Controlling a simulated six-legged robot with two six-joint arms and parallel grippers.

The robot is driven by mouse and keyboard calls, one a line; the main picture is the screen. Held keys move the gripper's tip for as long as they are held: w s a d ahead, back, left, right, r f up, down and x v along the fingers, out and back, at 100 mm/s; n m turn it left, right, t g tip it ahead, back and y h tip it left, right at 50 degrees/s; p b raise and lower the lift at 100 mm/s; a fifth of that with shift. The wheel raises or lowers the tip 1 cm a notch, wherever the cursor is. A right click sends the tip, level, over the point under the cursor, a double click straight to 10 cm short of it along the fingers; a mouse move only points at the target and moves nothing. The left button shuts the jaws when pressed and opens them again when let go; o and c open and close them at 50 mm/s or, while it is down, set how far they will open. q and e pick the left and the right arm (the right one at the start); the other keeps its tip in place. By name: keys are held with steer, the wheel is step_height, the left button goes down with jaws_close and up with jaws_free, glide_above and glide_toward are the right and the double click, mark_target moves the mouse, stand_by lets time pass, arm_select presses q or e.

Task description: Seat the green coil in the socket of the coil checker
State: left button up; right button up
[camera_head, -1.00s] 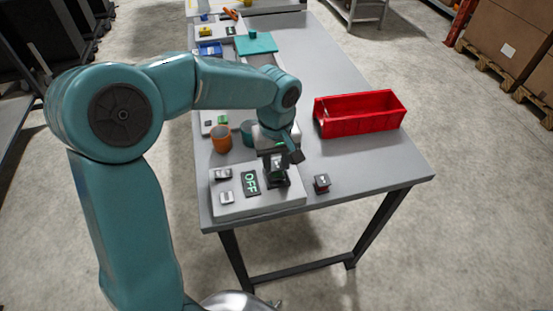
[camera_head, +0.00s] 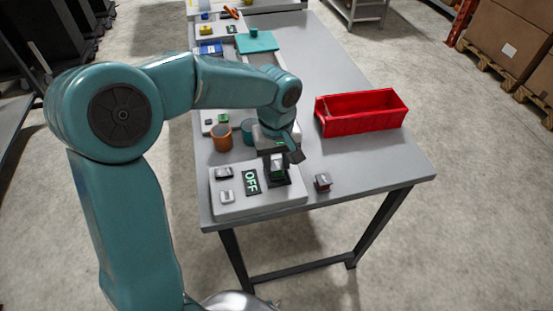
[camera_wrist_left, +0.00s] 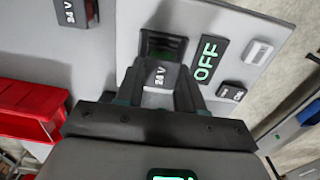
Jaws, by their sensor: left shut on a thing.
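The coil checker (camera_head: 228,210) is a light grey box at the table's near end, with a black display (camera_head: 251,182) reading OFF in green. My left gripper (camera_head: 277,170) points down over its right part. Some green of the coil (camera_head: 278,169) shows between the fingers in the head view. The dark socket (camera_wrist_left: 163,44) lies right at the coil; I cannot tell how deep the coil sits. My right gripper is not in view.
Another dark coil (camera_head: 323,182) stands on the table right of the checker. A red bin (camera_head: 360,121) is behind it. An orange cup (camera_head: 222,137) stands behind the checker. The table's front right corner is clear.

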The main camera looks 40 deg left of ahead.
arm_select(q)
steer(key=shift+f, duration=0.25)
stand_by(0.3)
steer(key=o, duration=1.5)
steer(key=shift+c, duration=0.2)
steer(key=shift+r, duration=0.15)
steer(key=shift+r+p, duration=2.5)
steer(key=shift+r, duration=0.9)
steer(key=shift+s, duration=0.15)
